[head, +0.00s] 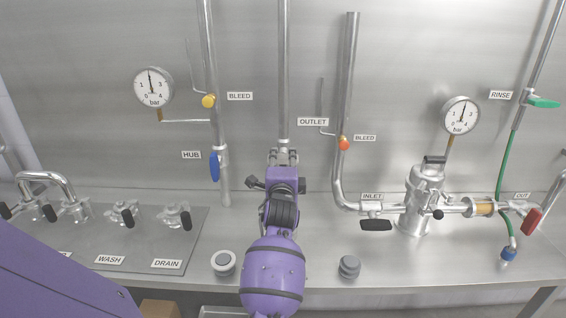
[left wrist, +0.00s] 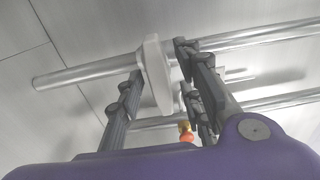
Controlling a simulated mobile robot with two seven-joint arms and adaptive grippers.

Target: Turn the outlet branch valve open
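The middle vertical pipe beside the OUTLET sign (head: 312,122) carries a valve body (head: 283,153). My left gripper (head: 281,166) is in front of it and hides the handle in the head view. In the left wrist view a pale grey-white handle (left wrist: 156,75) sits across a steel pipe (left wrist: 85,72). The fingers of my left gripper (left wrist: 160,82) stand on either side of this handle. A gap shows between the handle and the right-hand finger, so the gripper looks open around it. Contact at the left-hand finger is unclear. My right gripper is not in view.
An orange bleed knob (head: 344,143) is on the pipe to the right; it also shows near the fingers in the left wrist view (left wrist: 186,131). A blue hub handle (head: 214,166) is to the left. The black inlet handle (head: 376,225) and a steel vessel (head: 415,205) stand right.

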